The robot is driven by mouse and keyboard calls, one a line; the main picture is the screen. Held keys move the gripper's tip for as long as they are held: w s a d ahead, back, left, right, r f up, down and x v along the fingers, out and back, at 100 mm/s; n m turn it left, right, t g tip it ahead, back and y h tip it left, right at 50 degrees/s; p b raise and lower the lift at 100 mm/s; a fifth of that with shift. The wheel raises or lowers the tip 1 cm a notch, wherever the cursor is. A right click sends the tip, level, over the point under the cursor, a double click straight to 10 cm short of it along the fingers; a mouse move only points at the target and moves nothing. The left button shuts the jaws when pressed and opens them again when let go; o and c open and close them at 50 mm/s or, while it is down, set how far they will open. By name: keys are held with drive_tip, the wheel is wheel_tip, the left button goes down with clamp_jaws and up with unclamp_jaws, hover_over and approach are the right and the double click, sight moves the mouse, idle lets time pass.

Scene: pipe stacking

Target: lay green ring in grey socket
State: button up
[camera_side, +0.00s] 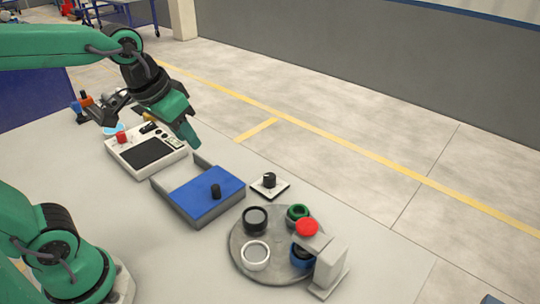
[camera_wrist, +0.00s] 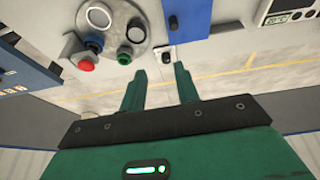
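A small green ring (camera_side: 297,212) sits at the far edge of a round grey plate; it also shows in the wrist view (camera_wrist: 124,55). On the same plate are a dark ring-shaped socket with a grey middle (camera_side: 255,219), a whitish one (camera_side: 255,254) and a blue one (camera_side: 302,256). I cannot tell for sure which is the grey socket. My gripper (camera_wrist: 160,92) is open, its two green fingers apart with nothing between them. In the side view it is raised at the upper left, well away from the plate.
The table front is clear.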

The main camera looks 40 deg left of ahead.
drive_tip(key=s+a+f+t, duration=0.1)
drive_tip(key=s+a, duration=0.1)
drive_tip(key=s, duration=0.3)
drive_tip(key=shift+s+a+f, duration=0.15)
drive_tip(key=shift+s+f, duration=0.2)
idle(0.9)
